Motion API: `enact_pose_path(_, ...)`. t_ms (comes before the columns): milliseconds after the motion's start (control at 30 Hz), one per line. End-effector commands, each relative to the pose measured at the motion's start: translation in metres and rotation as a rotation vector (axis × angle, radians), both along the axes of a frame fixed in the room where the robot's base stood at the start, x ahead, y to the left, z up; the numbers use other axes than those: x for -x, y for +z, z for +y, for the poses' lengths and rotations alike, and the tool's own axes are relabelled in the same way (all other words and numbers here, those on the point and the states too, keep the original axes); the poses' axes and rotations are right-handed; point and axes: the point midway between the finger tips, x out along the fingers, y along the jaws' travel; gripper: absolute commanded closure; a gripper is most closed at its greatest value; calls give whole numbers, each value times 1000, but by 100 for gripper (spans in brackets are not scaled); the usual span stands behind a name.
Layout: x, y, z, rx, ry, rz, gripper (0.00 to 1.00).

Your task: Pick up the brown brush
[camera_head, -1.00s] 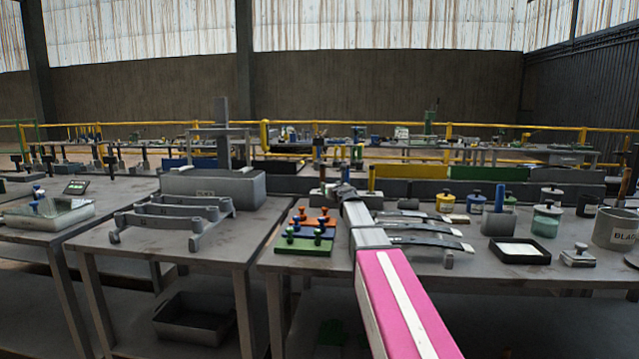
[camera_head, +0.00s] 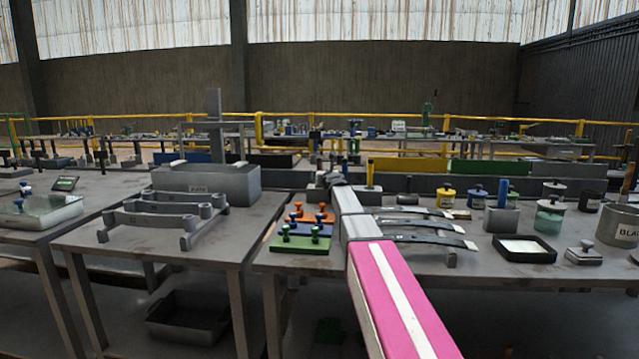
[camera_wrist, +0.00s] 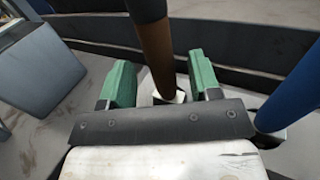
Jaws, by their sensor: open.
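The brown brush (camera_wrist: 155,48) shows in the wrist view as a brown upright handle with a dark top end and a pale foot. My gripper (camera_wrist: 160,82) is open, with its two green fingers on either side of the lower handle. Gaps show between the handle and both fingers, the handle being nearer the middle. In the head view my gripper (camera_head: 334,180) is at the far part of the right table, beyond my pink and white arm. The brush cannot be made out clearly there.
A blue handle (camera_wrist: 290,90) stands close to the right finger in the wrist view. A grey block (camera_wrist: 45,65) is at left. A dark rail (camera_wrist: 225,52) runs behind. On the table are a yellow cylinder (camera_head: 370,171), curved metal strips (camera_head: 430,240) and coloured racks (camera_head: 305,228).

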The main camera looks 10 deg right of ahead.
Motion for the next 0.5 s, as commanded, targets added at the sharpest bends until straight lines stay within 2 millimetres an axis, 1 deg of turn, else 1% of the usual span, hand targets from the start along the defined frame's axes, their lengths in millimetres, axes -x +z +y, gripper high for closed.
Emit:
enact_pose_path(33, -10, 2, 1, 0, 0, 0, 43)
enact_pose_path(100, -21, 4, 2, 1, 0, 0, 43)
enact_pose_path(233, -37, 4, 6, 0, 0, 0, 43)
enact_pose_path(300, -41, 4, 7, 0, 0, 0, 43)
enact_pose_path(500, -39, 4, 7, 0, -1, 0, 43)
